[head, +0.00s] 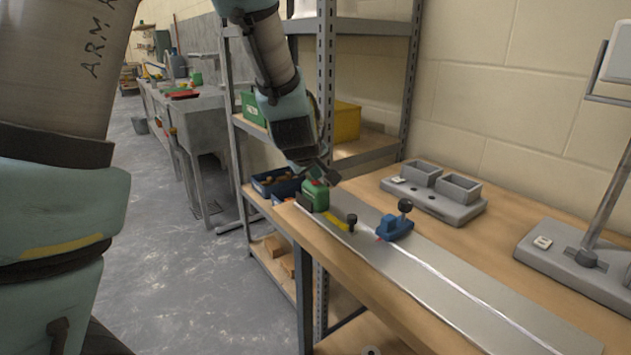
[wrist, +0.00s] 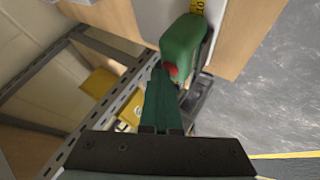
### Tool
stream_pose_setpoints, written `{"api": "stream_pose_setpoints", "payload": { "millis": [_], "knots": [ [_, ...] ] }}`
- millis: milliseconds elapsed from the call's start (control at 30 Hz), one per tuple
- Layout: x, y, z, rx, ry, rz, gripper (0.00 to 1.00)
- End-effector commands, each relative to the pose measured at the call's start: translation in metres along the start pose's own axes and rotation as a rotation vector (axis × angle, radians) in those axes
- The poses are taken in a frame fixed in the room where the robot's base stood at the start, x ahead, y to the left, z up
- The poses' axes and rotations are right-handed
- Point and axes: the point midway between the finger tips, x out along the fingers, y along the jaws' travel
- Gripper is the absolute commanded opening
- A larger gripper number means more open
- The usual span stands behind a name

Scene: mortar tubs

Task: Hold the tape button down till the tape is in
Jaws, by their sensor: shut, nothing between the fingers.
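The green tape measure (head: 315,197) sits at the far end of the metal strip (head: 440,265) on the bench. Its red button (wrist: 172,71) shows in the wrist view. A short length of yellow tape (head: 337,222) is out, reaching toward a small black post (head: 352,222). In the wrist view the tape (wrist: 197,7) shows at the top edge. My gripper (head: 322,175) is shut and empty, just above the tape measure. In the wrist view its fingertips (wrist: 157,72) are right beside the red button. I cannot tell whether they touch or press it.
A blue block with a black knob (head: 394,228) stands on the strip. A grey base with two square cups (head: 435,190) is behind it, and a grey stand (head: 575,262) is at right. Metal shelving (head: 325,90) rises close behind my gripper.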

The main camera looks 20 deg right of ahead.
Motion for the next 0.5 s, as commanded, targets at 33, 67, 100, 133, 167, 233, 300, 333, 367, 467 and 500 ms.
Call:
{"api": "stream_pose_setpoints", "payload": {
  "millis": [33, 67, 100, 133, 167, 233, 300, 333, 367, 467, 500],
  "knots": [
    [0.000, -0.001, 0.001, 0.000, -0.001, -0.001, 0.00],
    [0.000, -0.001, 0.001, 0.000, -0.001, -0.001, 0.00],
    [0.000, -0.001, 0.001, 0.000, -0.001, -0.001, 0.00],
    [0.000, -0.001, 0.001, 0.000, -0.002, -0.001, 0.00],
    [0.000, -0.001, 0.001, 0.000, -0.001, -0.001, 0.00],
    [-0.001, 0.000, 0.000, 0.000, -0.001, -0.001, 0.00],
    [-0.002, 0.001, -0.001, 0.000, -0.001, -0.001, 0.00],
    [-0.003, 0.002, -0.002, 0.000, -0.001, -0.001, 0.00],
    [-0.004, 0.003, -0.003, 0.000, -0.001, -0.001, 0.00],
    [-0.008, 0.006, -0.006, 0.001, -0.001, -0.001, 0.00],
    [-0.010, 0.007, -0.007, 0.001, -0.001, -0.001, 0.00]
  ]
}}
